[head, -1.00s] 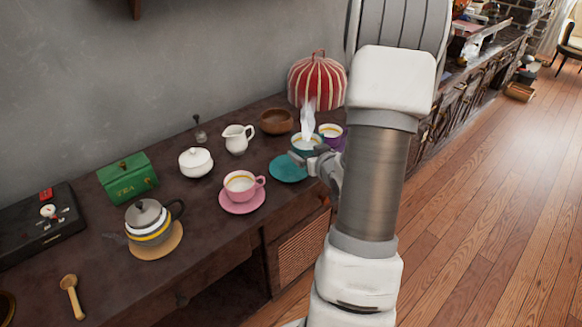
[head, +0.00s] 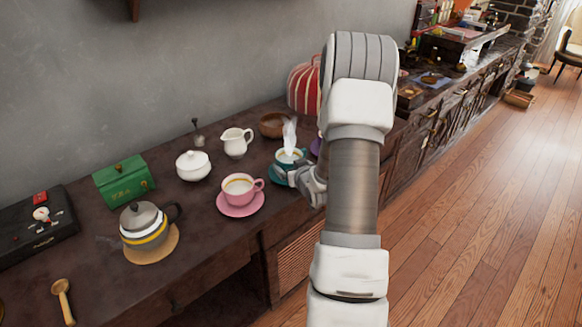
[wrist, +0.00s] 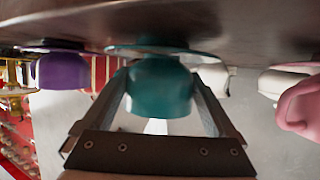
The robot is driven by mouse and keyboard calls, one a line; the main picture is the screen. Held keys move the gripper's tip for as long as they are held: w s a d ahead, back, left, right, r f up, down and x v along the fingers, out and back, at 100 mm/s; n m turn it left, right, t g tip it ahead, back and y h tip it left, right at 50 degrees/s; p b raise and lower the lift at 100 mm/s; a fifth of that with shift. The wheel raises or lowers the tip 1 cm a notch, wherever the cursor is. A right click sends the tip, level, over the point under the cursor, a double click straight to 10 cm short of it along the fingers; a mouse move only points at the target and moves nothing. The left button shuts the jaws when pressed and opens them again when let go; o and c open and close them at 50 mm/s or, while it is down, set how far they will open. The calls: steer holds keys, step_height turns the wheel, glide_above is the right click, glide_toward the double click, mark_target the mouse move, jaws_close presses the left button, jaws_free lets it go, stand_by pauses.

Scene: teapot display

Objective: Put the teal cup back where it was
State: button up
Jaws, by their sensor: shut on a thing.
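The teal cup (head: 290,156) is upright, with pale steam above it. It is over the teal saucer (head: 274,179), which shows at its left and front. My gripper (head: 296,174) reaches in from the right and is shut on the cup. The wrist view is upside down; there the teal cup (wrist: 160,88) sits between both fingers, with the saucer (wrist: 118,49) close against its base. I cannot tell whether the cup touches the saucer.
A pink cup (head: 238,187) on a pink saucer stands close to the left. A white jug (head: 236,141) and a brown bowl (head: 273,126) stand behind. A purple cup (wrist: 62,72) is near the teal one. My arm hides part of the counter.

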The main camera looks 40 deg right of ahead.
steer(key=shift+f+b, duration=0.15)
steer(key=shift+b, duration=0.15)
steer(key=o, duration=1.5)
steer(key=shift+c, duration=0.2)
steer(key=shift+r+p, duration=0.3)
steer(key=shift+p, duration=0.1)
steer(key=p+v, duration=0.1)
steer(key=v, duration=1.1)
